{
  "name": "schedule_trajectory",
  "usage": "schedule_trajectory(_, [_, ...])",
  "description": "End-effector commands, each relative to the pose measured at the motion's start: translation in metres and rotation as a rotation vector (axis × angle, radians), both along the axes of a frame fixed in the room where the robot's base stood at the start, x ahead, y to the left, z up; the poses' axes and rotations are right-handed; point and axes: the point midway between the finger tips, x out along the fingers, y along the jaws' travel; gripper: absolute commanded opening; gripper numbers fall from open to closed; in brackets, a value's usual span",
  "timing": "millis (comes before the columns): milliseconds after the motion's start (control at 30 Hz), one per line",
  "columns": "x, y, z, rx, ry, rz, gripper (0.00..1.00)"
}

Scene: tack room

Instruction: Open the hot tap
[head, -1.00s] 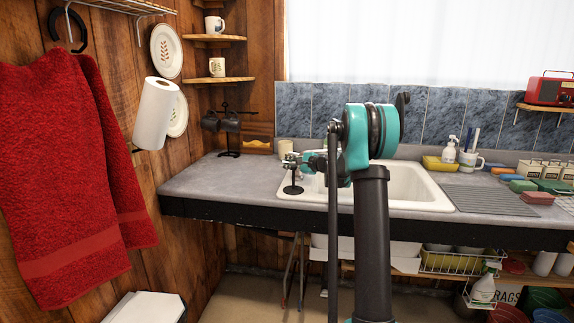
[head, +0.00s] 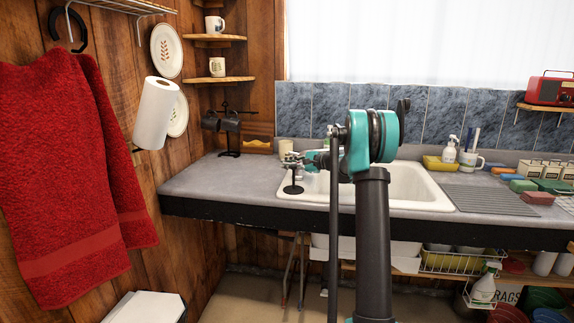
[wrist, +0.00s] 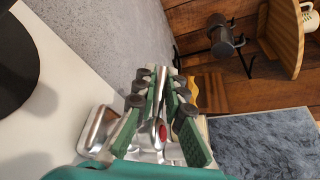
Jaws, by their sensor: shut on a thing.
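The hot tap (wrist: 162,131) shows in the wrist view as a chrome lever with a red mark. It lies between the green-padded fingers of my gripper (wrist: 160,88), which is shut on it. A chrome body with a square-edged part is beside and below the fingers. In the head view my gripper (head: 291,160) is small, at the back left corner of the white sink (head: 425,191). My own arm hides most of the tap and part of the basin there. I cannot see any water.
A black round object (head: 293,190) stands at the sink's left rim, close under my gripper. A black mug rack (head: 229,140) is behind on the grey counter (head: 215,182). The counter's left part is clear.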

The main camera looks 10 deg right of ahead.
Motion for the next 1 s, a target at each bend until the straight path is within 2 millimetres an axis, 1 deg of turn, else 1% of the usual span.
schedule_trajectory(300, [-0.010,-0.002,-0.001,-0.001,0.000,0.230,0.00])
schedule_trajectory(500, [-0.016,-0.002,-0.001,-0.001,0.001,0.332,0.00])
schedule_trajectory(700, [-0.018,-0.003,-0.001,-0.001,0.001,0.387,0.00])
schedule_trajectory(1000, [-0.019,-0.003,-0.001,-0.002,0.000,0.401,0.00])
